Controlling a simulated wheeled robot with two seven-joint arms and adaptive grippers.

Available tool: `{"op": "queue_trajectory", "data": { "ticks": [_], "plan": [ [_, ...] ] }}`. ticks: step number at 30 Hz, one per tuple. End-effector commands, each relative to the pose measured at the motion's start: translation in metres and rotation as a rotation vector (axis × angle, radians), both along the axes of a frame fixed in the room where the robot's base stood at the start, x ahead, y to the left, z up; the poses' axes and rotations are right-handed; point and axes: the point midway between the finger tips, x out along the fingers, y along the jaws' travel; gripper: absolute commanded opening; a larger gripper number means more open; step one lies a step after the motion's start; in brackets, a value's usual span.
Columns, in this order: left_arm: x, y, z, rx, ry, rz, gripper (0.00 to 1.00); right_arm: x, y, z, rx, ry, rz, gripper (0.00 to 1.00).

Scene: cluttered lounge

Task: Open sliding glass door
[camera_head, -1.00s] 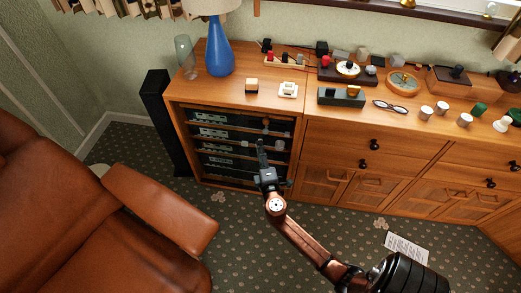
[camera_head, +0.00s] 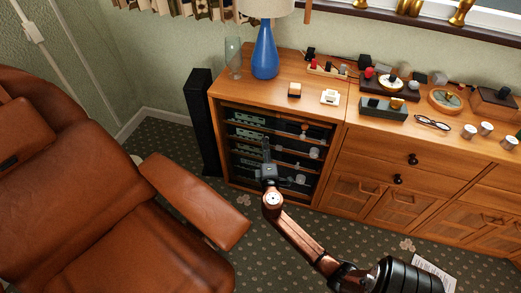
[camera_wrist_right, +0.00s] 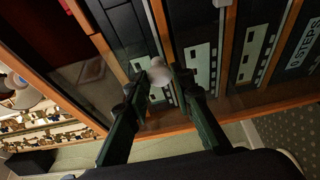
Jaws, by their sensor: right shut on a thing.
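The glass-fronted cabinet section (camera_head: 318,190), with shelves of electronic units behind dark glass, stands at the left end of the wooden sideboard. My right gripper (camera_head: 266,153) is at the front of this section, left of its middle. In the right wrist view, the fingers (camera_wrist_right: 160,84) are shut on a small, pale, rounded knob (camera_wrist_right: 158,71) at the cabinet front. The edges of the glass door are hard to make out, so I cannot tell how far it stands open. My left gripper is not in view.
A brown leather armchair (camera_head: 100,210) stands close on the left. A tall black speaker (camera_head: 203,125) stands beside the cabinet. A blue lamp (camera_head: 265,55) and small items stand on the sideboard top. Patterned carpet (camera_head: 210,265) is clear before the cabinet.

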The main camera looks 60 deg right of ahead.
Motion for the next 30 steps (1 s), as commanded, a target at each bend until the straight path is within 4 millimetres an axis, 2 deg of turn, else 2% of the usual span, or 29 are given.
{"op": "queue_trajectory", "data": {
  "ticks": [4,5,12,23,30],
  "plan": [
    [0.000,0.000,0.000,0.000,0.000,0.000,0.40,-0.001,-0.001,-0.001,0.002,0.001,-0.002,0.00],
    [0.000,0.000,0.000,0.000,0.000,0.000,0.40,-0.001,-0.001,-0.001,0.002,0.001,-0.002,0.24],
    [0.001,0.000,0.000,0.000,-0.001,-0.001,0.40,0.000,0.001,-0.001,0.001,0.000,0.000,0.39],
    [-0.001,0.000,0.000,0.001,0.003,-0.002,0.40,-0.004,0.006,-0.001,0.001,0.001,0.001,0.39],
    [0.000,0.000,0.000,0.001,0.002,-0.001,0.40,-0.031,0.039,-0.002,0.004,0.001,0.001,0.39]
  ]
}}
